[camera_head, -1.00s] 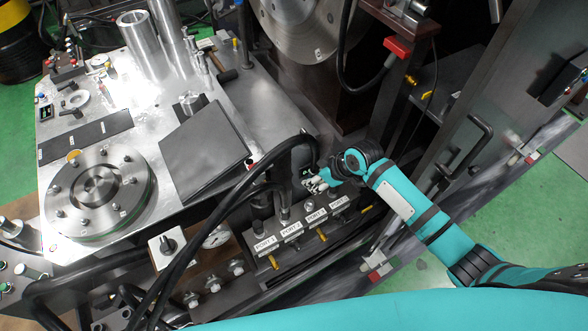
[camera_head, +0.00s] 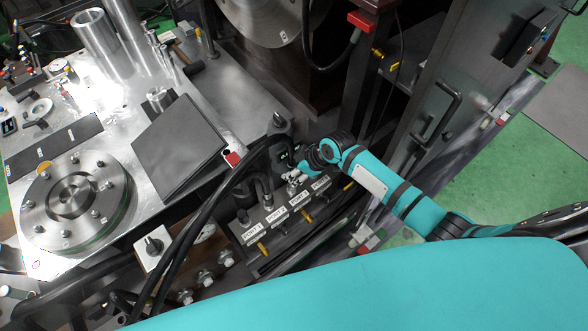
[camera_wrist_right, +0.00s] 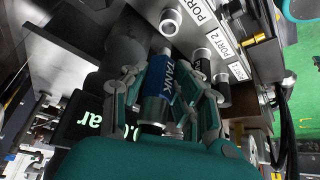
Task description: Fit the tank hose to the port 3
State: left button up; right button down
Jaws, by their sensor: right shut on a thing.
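The tank hose end shows in the right wrist view as a fitting with a blue band (camera_wrist_right: 158,78) lettered TANK and a bare metal collar. My right gripper (camera_wrist_right: 165,88) is shut around it. In the head view my right gripper (camera_head: 295,178) is just above the port block, behind the label PORT 3 (camera_head: 299,198). In the right wrist view a silver port fitting (camera_wrist_right: 170,21) stands ahead of the hose end, beside a label cut off after POR. The hose end looks apart from it, but the exact gap is hard to tell. My left gripper is not in view.
The labels PORT 1 (camera_head: 255,233) and PORT 2 (camera_head: 278,214) lie farther left along the block, with fittings behind them. A black hose (camera_head: 205,210) arches from near my gripper to the lower left. A tilted dark panel (camera_head: 180,147) stands on the metal table.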

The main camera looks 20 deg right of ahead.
notch_tip(320, 180, down, 4)
jog(key=shift+r+b, duration=0.25)
jog(key=shift+b, duration=0.8)
jog(key=shift+r, duration=0.2)
jog(key=shift+p, duration=0.35)
jog(key=shift+f+b, duration=1.2)
jog(key=shift+f, duration=0.4)
jog(key=c, duration=1)
grip_release()
jog(key=shift+o, duration=0.2)
jog(key=v, duration=1.2)
